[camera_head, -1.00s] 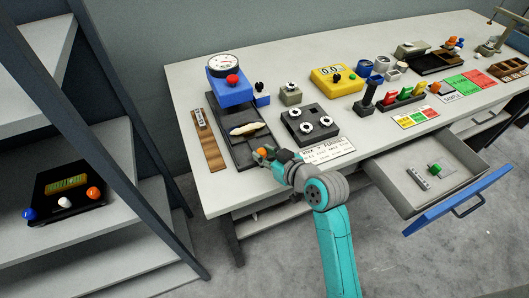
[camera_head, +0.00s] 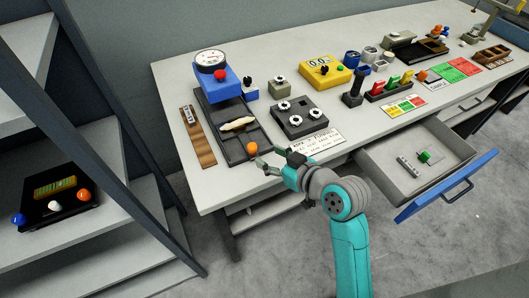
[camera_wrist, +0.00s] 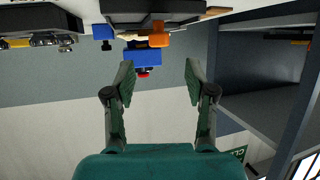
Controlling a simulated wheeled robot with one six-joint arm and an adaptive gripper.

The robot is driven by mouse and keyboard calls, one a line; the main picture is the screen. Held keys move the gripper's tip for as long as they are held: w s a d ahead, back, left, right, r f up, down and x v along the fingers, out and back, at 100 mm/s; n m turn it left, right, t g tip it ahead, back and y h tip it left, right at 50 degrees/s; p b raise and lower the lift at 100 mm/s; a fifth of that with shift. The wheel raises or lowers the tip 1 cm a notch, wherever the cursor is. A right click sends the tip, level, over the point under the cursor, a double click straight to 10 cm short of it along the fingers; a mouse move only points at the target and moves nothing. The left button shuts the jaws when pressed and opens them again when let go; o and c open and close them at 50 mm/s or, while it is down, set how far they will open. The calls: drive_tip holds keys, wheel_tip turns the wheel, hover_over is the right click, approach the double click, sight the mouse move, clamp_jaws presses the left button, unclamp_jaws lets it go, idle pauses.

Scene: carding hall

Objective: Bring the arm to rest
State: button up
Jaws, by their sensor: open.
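My gripper (camera_head: 266,160) is at the end of my teal arm, at the front edge of the long grey workbench (camera_head: 225,190). Its two fingers are apart and nothing is between them. In the wrist view my gripper (camera_wrist: 158,82) also shows open and empty. The orange knob (camera_head: 252,148) on the front of the black tray device (camera_head: 236,152) is just beyond the fingertips, apparently apart from them. A pale tuft (camera_head: 238,124) lies on that device.
A blue-fronted drawer (camera_head: 445,188) stands open right of my arm, with a green-knobbed item (camera_head: 424,157) inside. A grey shelf rack (camera_head: 110,215) stands at left, holding a black box (camera_head: 58,205). A blue dial gauge (camera_head: 218,78) stands behind the tray device. Floor shows in front.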

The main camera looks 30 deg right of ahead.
drive_tip(key=shift+s+r, duration=0.1)
drive_tip(key=shift+s, duration=0.1)
idle(0.4)
drive_tip(key=s+a+f+m+h, duration=0.1)
drive_tip(key=s+f+m+h, duration=0.1)
drive_tip(key=s+f, duration=0.45)
drive_tip(key=s+f+m+h, duration=0.15)
drive_tip(key=s+f, duration=0.25)
drive_tip(key=s, duration=0.6)
drive_tip(key=s+r+t, duration=0.1)
drive_tip(key=s, duration=0.8)
drive_tip(key=s+a+r, duration=0.1)
drive_tip(key=s+r, duration=0.1)
drive_tip(key=s, duration=0.6)
drive_tip(key=shift+s+a+r+t, duration=0.3)
drive_tip(key=shift+s+t, duration=0.1)
